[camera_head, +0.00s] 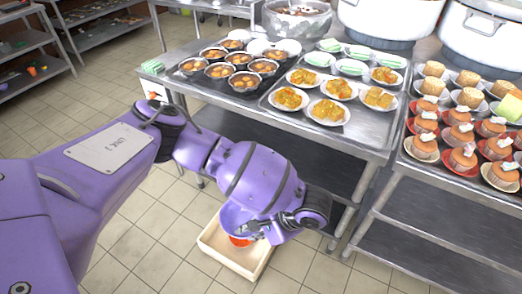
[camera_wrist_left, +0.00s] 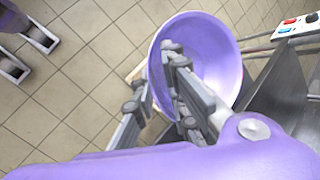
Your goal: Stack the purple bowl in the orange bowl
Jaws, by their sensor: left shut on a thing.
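My left gripper (camera_wrist_left: 158,78) is shut on the rim of the purple bowl (camera_wrist_left: 215,50), with fingers on both sides of its wall. The bowl is tilted, its hollow facing the wrist camera. In the head view, the purple bowl (camera_head: 231,219) shows partly beside my left wrist, above a light wooden crate (camera_head: 213,246). A small part of the orange bowl (camera_head: 240,242) shows inside the crate, below the purple bowl. My wrist and the purple bowl cover the rest of it. Whether the two bowls touch cannot be told. The right gripper is not in view.
A steel table (camera_head: 352,135) behind the crate holds bowls of food, plates and folded green cloths. A second table (camera_head: 395,168) at the right holds cakes. Large pots (camera_head: 390,18) stand at the back. Tiled floor (camera_head: 135,245) is free around the crate.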

